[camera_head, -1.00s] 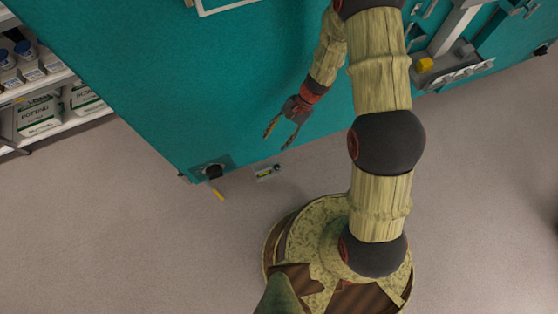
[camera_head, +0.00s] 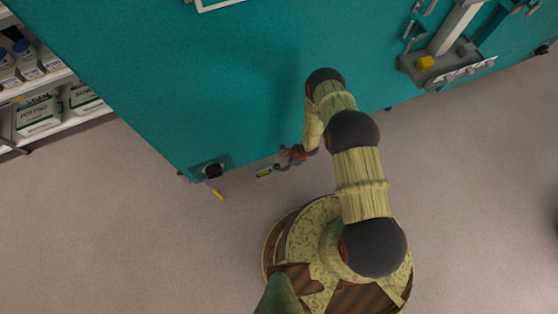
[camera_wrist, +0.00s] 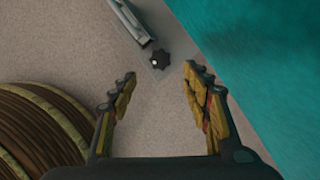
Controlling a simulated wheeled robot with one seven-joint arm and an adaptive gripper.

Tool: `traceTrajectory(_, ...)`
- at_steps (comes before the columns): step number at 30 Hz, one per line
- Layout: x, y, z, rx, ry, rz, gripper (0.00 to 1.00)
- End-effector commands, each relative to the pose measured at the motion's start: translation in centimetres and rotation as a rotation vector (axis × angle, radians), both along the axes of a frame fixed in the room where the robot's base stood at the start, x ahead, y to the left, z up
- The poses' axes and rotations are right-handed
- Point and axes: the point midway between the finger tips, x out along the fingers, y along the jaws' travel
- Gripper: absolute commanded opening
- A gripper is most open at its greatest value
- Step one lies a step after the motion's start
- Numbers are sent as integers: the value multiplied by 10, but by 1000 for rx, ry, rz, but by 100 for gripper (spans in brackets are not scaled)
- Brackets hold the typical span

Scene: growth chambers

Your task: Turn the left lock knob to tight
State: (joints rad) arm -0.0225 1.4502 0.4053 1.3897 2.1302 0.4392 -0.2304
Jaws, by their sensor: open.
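A small dark lobed knob (camera_wrist: 159,59) with a white dot on top sits on a small grey plate in the wrist view. It lies between the lines of my fingertips and a little beyond them. It also shows as a small dark spot (camera_head: 277,167) beside a spirit-level bar (camera_head: 264,173) in the head view. My gripper (camera_wrist: 160,76) is open, with nothing between its fingers. In the head view my gripper (camera_head: 287,158) is low, close to the knob, and partly hidden by its small size there. I cannot read the knob's setting.
The teal cabinet wall (camera_head: 250,80) rises close beside the knob. The grey bar (camera_wrist: 130,20) lies next to the small knob. The floor (camera_head: 110,240) in front is clear.

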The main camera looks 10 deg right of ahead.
Motion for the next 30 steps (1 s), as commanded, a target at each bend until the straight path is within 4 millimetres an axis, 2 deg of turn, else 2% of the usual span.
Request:
traceTrajectory(9, 4, 15, -44, -2, 1, -3, 48)
traceTrajectory(15, 8, 24, -65, -1, 1, -3, 48)
traceTrajectory(27, 10, 27, -70, -1, 0, -4, 48)
traceTrajectory(30, 10, 27, -70, -1, 0, -4, 43)
